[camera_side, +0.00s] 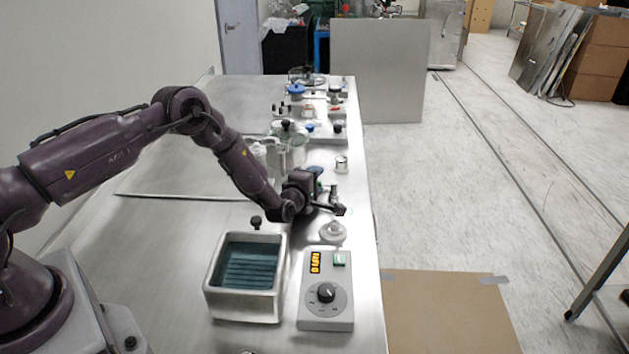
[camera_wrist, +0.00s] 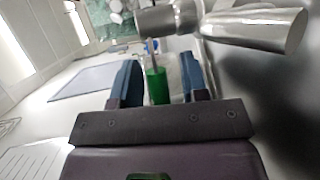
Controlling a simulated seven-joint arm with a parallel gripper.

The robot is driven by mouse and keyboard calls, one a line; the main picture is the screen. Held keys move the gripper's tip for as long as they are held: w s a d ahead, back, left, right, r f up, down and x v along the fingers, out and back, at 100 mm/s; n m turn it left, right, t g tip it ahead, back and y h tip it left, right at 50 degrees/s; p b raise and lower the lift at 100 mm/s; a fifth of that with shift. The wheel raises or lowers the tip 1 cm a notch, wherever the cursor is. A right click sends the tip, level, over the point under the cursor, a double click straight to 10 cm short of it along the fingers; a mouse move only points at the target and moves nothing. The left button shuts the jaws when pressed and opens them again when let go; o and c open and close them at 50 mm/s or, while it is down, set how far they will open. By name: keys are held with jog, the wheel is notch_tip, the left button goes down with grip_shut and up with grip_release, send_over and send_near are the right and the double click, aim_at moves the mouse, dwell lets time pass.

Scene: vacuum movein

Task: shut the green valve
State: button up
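In the wrist view, a green handle (camera_wrist: 156,86), which looks like the green valve, stands between the two blue fingers of my gripper (camera_wrist: 160,62). The fingers are apart, with a gap on each side of the green part. A metal fitting (camera_wrist: 168,18) lies just beyond the fingertips, with a thin stem running from it to the green part. In the side view my gripper (camera_side: 338,209) is low over the right part of the bench, behind a small pale round piece (camera_side: 333,233). The green valve cannot be made out clearly there.
A metal pipe (camera_wrist: 262,30) runs to the right in the wrist view. In the side view, a water bath (camera_side: 215,283) and a hotplate-like unit with a dial (camera_side: 341,300) stand in front. Glassware (camera_side: 290,150) stands behind my gripper. The bench's right edge is close.

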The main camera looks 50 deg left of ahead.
jog(key=shift+s+d, duration=0.25)
jog(key=shift+s, duration=0.35)
jog(key=shift+s+d+r, duration=0.35)
jog(key=shift+s+r, duration=0.4)
jog(key=shift+r, duration=0.15)
jog(key=o, duration=0.7)
notch_tip(320, 180, up, 6)
jog(key=shift+w+f, duration=0.1)
jog(key=shift+f, duration=0.1)
jog(key=shift+r, duration=0.25)
jog(key=shift+c, duration=0.3)
jog(key=c, duration=0.6)
jog(key=shift+c, duration=0.2)
jog(key=shift+a+f, duration=0.1)
